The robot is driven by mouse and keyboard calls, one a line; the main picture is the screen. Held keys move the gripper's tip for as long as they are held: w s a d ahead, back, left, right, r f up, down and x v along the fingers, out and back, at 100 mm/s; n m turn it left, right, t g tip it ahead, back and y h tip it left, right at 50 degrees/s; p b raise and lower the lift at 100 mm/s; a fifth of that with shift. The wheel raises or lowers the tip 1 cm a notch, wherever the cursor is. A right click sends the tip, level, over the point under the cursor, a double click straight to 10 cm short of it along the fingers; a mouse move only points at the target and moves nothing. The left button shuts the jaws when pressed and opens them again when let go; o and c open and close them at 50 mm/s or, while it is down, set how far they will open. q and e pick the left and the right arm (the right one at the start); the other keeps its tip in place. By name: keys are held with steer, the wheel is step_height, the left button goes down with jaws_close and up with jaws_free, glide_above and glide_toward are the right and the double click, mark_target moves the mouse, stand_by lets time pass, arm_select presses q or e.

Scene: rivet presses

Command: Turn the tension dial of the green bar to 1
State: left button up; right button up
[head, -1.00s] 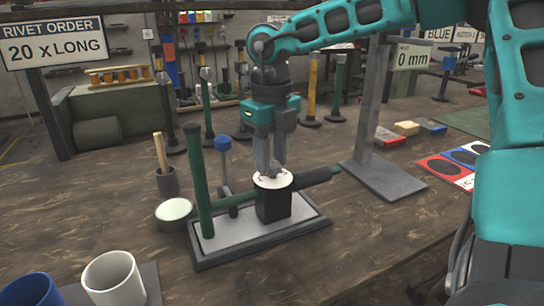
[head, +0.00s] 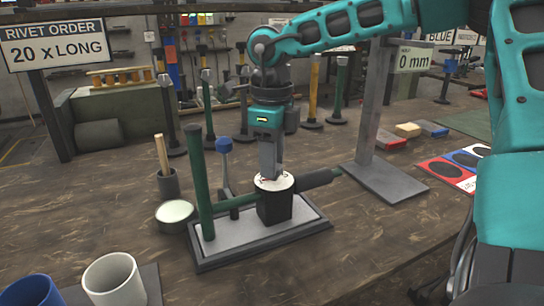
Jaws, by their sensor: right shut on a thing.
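The green bar (head: 240,201) runs level from a green upright post (head: 199,180) on a grey base plate (head: 222,244). It meets a black block (head: 275,208) with a white round dial (head: 264,185) on top. The dial's numbers are too small to read. My left gripper is not in view.
A blue-topped post (head: 224,160) stands just behind the bar. A dish (head: 174,213) and a cup with a wooden-handled tool (head: 167,183) stand to the left. Two mugs are at front left. A grey stand (head: 382,180) rises at right. The table front right is clear.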

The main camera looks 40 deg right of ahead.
stand_by(0.3)
steer(key=o, duration=1)
steer(key=shift+o, duration=0.2)
step_height(320, 180, up, 13)
steer(key=p, duration=0.3)
